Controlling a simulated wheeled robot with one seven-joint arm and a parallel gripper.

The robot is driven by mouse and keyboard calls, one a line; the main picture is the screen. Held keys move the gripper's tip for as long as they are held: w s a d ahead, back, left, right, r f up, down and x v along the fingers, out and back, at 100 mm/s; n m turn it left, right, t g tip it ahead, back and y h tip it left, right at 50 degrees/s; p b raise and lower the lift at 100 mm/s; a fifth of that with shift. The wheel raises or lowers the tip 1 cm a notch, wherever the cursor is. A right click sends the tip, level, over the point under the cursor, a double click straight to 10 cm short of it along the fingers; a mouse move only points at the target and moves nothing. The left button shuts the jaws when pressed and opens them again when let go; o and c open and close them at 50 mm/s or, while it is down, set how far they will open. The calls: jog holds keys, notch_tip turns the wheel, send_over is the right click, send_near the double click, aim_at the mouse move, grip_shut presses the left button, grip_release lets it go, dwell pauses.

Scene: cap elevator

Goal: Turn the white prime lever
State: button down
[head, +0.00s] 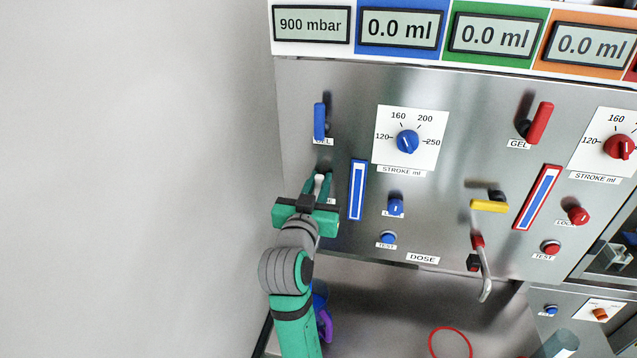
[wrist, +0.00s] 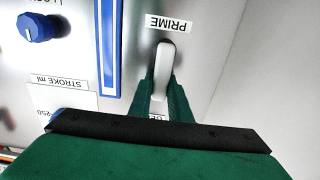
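The white prime lever (wrist: 162,75) is on the steel panel, below a PRIME label (wrist: 168,23) that reads upside down in the wrist view. In the head view the lever (head: 319,181) is a small pale piece at the panel's left side, mostly covered by my gripper. My gripper (head: 317,184) has one green finger on each side of the lever. In the wrist view my gripper (wrist: 164,95) shows no clear gap between the fingers and the lever, so it looks shut on it. The lever's pivot is partly hidden.
A blue GEL lever (head: 319,121) is above my gripper. A blue-framed gauge strip (head: 357,190) and blue knobs, such as the stroke knob (head: 408,142), are to the right. A yellow-handled valve (head: 489,206) is farther right. A bare wall (head: 130,180) fills the left.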

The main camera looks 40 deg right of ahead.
aim_at(309, 177)
jog(key=shift+a+n, duration=0.1)
jog(key=shift+n, duration=0.2)
jog(key=shift+w+a+f+n, duration=0.1)
jog(key=shift+w+a+n, duration=0.25)
jog(key=shift+n, duration=0.55)
jog(key=n, duration=0.2)
jog(key=w+a+f+n, duration=0.1)
jog(key=n, duration=0.4)
jog(key=shift+w+a+f, duration=0.2)
jog(key=shift+w+a, duration=0.05)
jog(key=shift+w, duration=0.15)
jog(key=shift+w+a+f+n, duration=0.15)
jog(key=shift+f+n, duration=0.35)
jog(key=shift+n, duration=0.95)
jog(key=shift+w+a+f+n, duration=0.15)
jog(key=shift+f+n, duration=0.4)
jog(key=shift+n, duration=0.95)
jog(key=shift+w+a+f+n, duration=0.15)
jog(key=shift+f+n, duration=0.35)
jog(key=shift+n, duration=0.95)
jog(key=c, duration=1.6)
grip_release()
jog(key=shift+c, duration=0.2)
